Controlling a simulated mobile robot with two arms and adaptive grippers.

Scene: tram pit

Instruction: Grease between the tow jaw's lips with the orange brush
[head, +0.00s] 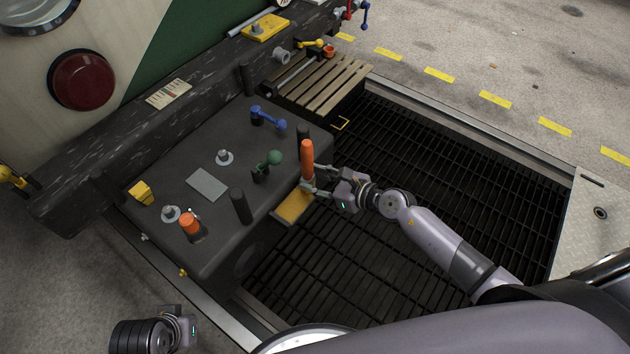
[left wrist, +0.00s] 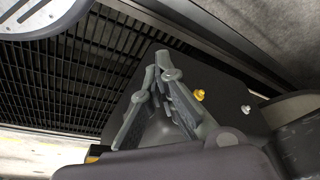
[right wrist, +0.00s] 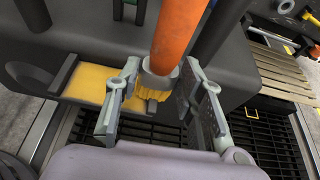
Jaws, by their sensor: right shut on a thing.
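The orange brush (head: 307,160) stands upright at the right edge of the dark block, handle up. My right gripper (head: 312,187) is shut on it low down. In the right wrist view, the brush (right wrist: 178,35) shows between my fingers (right wrist: 160,105), with yellow at its bristles. A flat yellow patch (head: 294,206) lies on a ledge beside and below the brush; it also shows in the right wrist view (right wrist: 88,84). A dark rounded recess (head: 246,262) is in the block's side; I cannot make out the jaw's lips. My left gripper (left wrist: 163,75) is shut and empty, low by the floor.
The dark block (head: 165,175) carries a green-knobbed lever (head: 274,158), a blue lever (head: 268,118), black posts (head: 241,205) and an orange-topped piece (head: 190,224). A wooden slat rack (head: 325,85) stands behind. Black grating (head: 440,160) covers the pit to the right.

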